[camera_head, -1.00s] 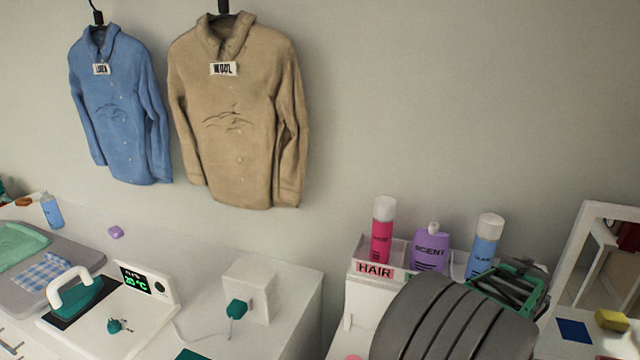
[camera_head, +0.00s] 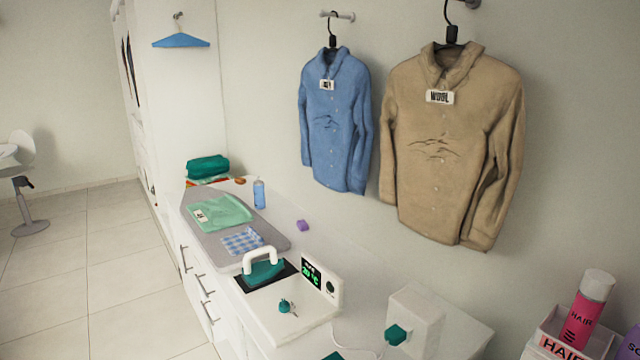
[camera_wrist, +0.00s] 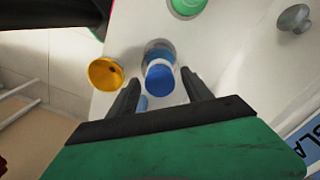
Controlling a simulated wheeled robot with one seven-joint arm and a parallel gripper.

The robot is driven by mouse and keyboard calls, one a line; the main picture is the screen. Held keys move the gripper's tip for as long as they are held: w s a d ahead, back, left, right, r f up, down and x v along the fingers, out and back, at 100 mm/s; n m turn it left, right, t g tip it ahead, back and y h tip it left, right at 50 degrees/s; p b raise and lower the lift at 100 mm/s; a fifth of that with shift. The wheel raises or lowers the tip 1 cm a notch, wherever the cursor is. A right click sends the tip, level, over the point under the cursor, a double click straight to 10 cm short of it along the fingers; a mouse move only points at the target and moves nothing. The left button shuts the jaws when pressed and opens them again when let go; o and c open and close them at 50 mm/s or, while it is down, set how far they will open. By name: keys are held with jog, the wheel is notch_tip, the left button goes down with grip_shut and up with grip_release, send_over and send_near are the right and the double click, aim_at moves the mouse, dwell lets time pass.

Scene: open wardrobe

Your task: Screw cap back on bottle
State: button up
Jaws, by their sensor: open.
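My gripper (camera_wrist: 161,77) is open in the wrist view, its two dark fingers spread apart. A bottle-like thing with a round blue top (camera_wrist: 160,78) shows between and just past the fingertips; I cannot tell whether they touch. A clear, bluish part shows beside that top. A round yellow-orange piece (camera_wrist: 105,73), perhaps a cap, lies left of it. In the head view, a small blue bottle (camera_head: 259,194) stands on the counter, and a pink HAIR bottle (camera_head: 585,310) with a pale cap stands at the lower right. My gripper is outside the head view.
A green round thing (camera_wrist: 187,5) and a grey knob (camera_wrist: 294,18) sit near the bottle in the wrist view. In the head view, an iron (camera_head: 262,270) rests on the counter, and blue and tan shirts (camera_head: 445,150) hang on the wall.

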jog(key=n, duration=0.8)
jog(key=shift+p, duration=0.4)
jog(key=n, duration=0.8)
jog(key=shift+n+p, duration=0.3)
jog(key=shift+c, duration=0.5)
